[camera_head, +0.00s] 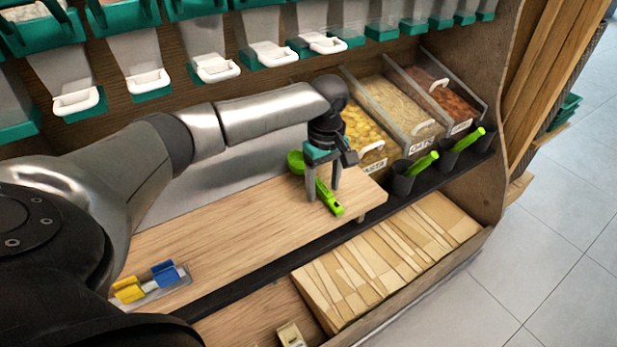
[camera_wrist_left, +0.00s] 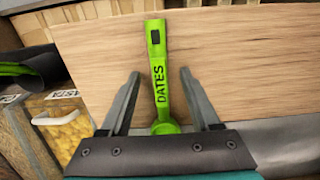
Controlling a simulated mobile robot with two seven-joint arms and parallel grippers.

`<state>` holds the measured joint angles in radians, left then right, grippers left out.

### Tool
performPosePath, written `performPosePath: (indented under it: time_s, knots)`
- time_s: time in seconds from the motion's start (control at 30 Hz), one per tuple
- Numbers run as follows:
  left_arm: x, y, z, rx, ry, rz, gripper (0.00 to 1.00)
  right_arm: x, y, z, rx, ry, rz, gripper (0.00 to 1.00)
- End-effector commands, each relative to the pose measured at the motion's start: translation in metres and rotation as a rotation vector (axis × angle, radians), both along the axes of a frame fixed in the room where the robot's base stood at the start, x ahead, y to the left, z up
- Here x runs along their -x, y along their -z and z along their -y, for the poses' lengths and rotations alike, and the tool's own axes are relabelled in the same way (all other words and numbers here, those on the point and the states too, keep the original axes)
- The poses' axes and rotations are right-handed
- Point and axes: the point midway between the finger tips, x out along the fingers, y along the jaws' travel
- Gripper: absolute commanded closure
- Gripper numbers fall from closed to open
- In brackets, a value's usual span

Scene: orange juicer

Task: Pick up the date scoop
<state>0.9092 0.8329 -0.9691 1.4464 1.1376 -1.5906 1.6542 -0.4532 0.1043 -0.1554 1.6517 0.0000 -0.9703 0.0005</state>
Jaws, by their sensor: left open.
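The date scoop is bright green and lies on the wooden board (camera_head: 215,230), near its right end. Its handle (camera_head: 328,197) points toward the front edge, and its round bowl (camera_head: 296,162) lies behind. My left gripper (camera_head: 323,199) is open, pointing down over the handle. In the left wrist view the scoop handle (camera_wrist_left: 158,70), marked DATES, runs between the two open fingers of the left gripper (camera_wrist_left: 160,90), with a gap on each side. The bowl is mostly hidden behind the gripper body there. My right gripper is not in view.
Bins of pasta (camera_head: 365,135), oats (camera_head: 402,105) and a brown food (camera_head: 447,95) stand right of the board. Black cups (camera_head: 402,180) hold other green scoops (camera_head: 422,163). Dispensers with white handles (camera_head: 215,68) hang above. Yellow and blue clips (camera_head: 163,272) lie at left.

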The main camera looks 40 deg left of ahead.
Motion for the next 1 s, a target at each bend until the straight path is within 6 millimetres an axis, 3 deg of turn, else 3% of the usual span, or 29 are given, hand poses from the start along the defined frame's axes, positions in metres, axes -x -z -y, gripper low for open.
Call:
performPosePath:
  time_s: [0.4,0.9,1.0]
  knots:
    - [0.0001,0.0048,0.0,0.0,0.0,0.0,0.38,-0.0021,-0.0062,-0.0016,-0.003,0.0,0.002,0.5]
    - [0.0001,0.0047,-0.0001,0.0,0.0,0.0,0.94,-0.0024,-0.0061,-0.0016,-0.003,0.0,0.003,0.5]
    - [0.0001,0.0047,-0.0001,0.0,0.0,0.0,1.0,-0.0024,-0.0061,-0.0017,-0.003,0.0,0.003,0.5]
